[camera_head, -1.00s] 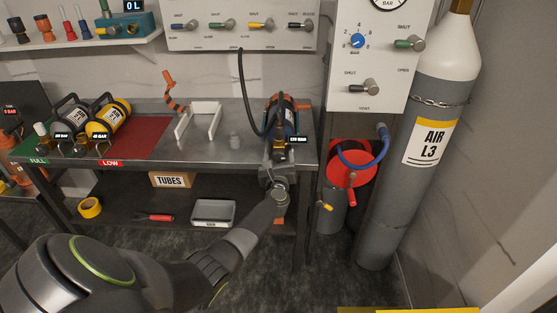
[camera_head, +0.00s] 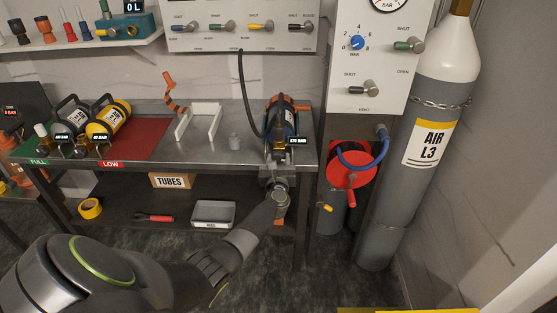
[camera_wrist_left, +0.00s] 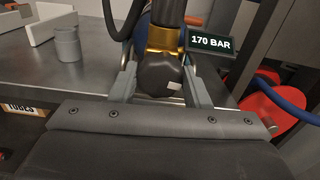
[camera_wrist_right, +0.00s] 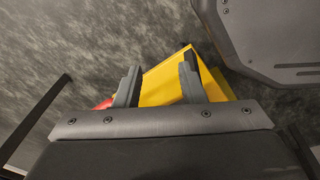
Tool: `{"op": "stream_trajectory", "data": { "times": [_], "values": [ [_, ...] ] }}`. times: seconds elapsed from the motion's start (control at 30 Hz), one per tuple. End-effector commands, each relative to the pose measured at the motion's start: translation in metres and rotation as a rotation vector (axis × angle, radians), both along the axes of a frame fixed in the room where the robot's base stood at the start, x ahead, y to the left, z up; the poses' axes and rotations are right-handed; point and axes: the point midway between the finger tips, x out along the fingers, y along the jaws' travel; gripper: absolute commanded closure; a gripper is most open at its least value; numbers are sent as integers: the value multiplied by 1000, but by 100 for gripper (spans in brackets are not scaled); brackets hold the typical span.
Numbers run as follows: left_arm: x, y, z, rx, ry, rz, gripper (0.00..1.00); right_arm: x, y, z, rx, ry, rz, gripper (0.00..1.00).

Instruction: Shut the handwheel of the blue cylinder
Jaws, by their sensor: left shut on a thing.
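The blue cylinder (camera_head: 289,121) lies in an orange holder at the right end of the steel bench, with a black hose at its valve. Its black handwheel (camera_wrist_left: 160,76) sits below the brass valve (camera_wrist_left: 166,38) in the left wrist view. My left gripper (camera_head: 277,172) reaches the bench's front edge and is shut on the handwheel, one finger on each side. The gripper hides the handwheel in the head view. A display (camera_wrist_left: 211,43) beside the valve reads 170 BAR. My right gripper (camera_wrist_right: 158,72) is open, seen only in the right wrist view, above a yellow object.
Grey and yellow cylinders (camera_head: 108,119) lie at the bench's left. A white rack (camera_head: 201,122) and small grey cup (camera_head: 234,142) stand mid-bench. A control panel (camera_head: 369,60), red hose reel (camera_head: 342,178) and tall AIR L3 cylinder (camera_head: 425,140) stand to the right.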

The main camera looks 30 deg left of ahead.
Motion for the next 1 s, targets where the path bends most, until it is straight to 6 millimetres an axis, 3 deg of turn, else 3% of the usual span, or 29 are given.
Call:
{"op": "stream_trajectory", "data": {
  "times": [1.0],
  "values": [
    [0,-2,0,803,496,-1,80,0,3,32,3,1,-1,64]
  ]
}}
